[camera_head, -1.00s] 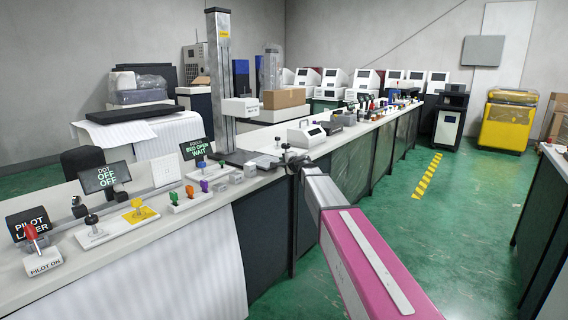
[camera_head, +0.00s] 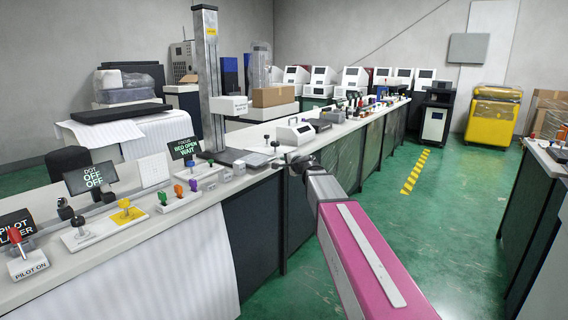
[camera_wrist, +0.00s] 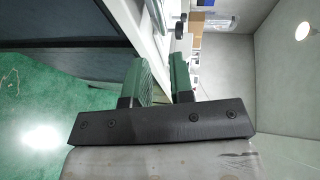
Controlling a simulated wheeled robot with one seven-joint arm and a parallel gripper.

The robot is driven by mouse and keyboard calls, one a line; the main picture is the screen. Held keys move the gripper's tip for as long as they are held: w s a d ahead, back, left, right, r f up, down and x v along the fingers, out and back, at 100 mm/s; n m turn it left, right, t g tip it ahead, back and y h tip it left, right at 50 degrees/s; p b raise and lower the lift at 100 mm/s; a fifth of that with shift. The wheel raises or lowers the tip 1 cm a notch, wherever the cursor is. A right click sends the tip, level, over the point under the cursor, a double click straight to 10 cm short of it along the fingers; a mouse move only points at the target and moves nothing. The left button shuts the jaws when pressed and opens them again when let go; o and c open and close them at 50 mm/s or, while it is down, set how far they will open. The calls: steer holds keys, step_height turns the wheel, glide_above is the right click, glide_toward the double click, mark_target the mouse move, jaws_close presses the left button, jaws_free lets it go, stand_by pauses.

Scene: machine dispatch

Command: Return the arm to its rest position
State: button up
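My pink and grey arm reaches forward in the head view, its far end beside the front edge of the long workbench (camera_head: 150,235). My gripper (camera_wrist: 166,75) shows in the wrist view as two green fingers on a black bar. The fingers stand apart with a gap between them, and nothing is held in it. The wrist view is turned on its side, with the bench edge beyond the fingers. In the head view the fingers are too small and hidden to make out.
Another bench (camera_head: 545,185) stands at right. Green floor (camera_head: 455,230) is open between them. A yellow wrapped machine (camera_head: 492,118) stands behind.

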steer(key=s+d+f+n+g+h, duration=0.25)
steer(key=s+f+n+g, duration=0.45)
steer(key=s+f, duration=1)
steer(key=s+d+f+n+g+h, duration=0.2)
steer(key=s+d+f+g, duration=0.1)
steer(key=s+d+f, duration=0.2)
steer(key=s+d+f+n+g+h, duration=0.2)
steer(key=s+d+f, duration=0.3)
steer(key=s+f, duration=0.5)
steer(key=s+g+h, duration=0.1)
steer(key=s, duration=0.2)
steer(key=shift+g, duration=0.4)
